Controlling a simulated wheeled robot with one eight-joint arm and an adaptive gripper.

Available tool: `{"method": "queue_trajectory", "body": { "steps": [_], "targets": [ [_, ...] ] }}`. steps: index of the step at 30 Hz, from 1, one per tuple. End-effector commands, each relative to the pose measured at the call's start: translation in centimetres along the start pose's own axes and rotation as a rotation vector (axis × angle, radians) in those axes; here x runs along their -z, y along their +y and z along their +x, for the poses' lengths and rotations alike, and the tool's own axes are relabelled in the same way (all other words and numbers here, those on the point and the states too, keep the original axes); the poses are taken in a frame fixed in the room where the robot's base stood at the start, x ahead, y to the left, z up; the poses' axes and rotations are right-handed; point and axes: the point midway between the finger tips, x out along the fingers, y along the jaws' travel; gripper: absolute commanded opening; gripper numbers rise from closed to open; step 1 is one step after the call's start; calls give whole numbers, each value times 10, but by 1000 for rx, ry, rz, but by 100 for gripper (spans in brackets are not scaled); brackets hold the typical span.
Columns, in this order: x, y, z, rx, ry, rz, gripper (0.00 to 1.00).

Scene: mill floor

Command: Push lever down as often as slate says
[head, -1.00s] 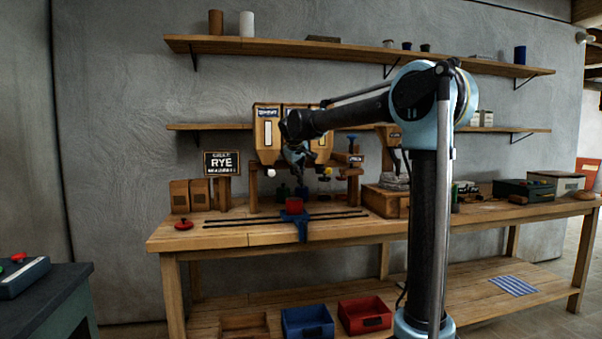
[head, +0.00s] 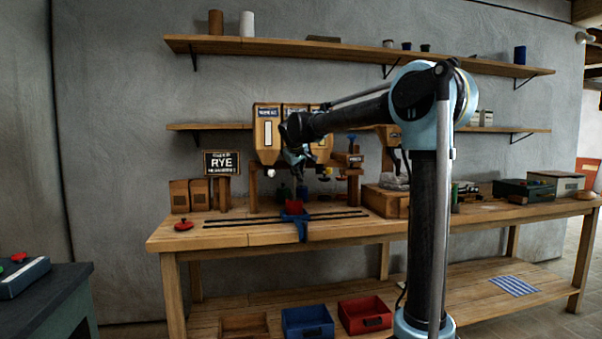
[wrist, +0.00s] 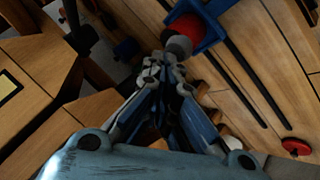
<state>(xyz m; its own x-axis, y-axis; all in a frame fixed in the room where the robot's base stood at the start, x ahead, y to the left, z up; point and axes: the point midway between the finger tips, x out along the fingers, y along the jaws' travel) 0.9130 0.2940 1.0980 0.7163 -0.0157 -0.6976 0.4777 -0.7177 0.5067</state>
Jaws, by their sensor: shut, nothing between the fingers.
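The slate (head: 221,162) stands at the bench's left, its large line reading RYE; I cannot make out its smaller lines surely. The wooden dispenser (head: 266,134) has several hoppers, with a white lever knob (head: 270,173) at left and a yellow one (head: 326,172) at right. My gripper (head: 297,160) is in front of the middle hopper, shut and empty. In the wrist view, its closed fingertips (wrist: 163,66) are beside a grey knob (wrist: 179,46); I cannot tell whether they touch. A red cup (head: 294,206) sits in the blue carriage (head: 302,228).
The carriage sits on dark rails (head: 345,215) along the bench. A red knob (head: 184,225) lies at the bench's left front. Wooden box (head: 382,200) stands right of the dispenser. Bins, including a blue one (head: 307,321), stand on the lower shelf.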

Motion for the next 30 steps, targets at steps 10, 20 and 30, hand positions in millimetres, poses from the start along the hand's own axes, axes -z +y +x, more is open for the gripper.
{"method": "queue_trajectory", "body": {
  "steps": [10, 20, 30],
  "targets": [
    [-1, -1, 1, 0, 0, 0, 0],
    [-1, -1, 1, 0, 0, 0, 0],
    [5, 5, -7, 0, 0, 0, 0]
  ]
}}
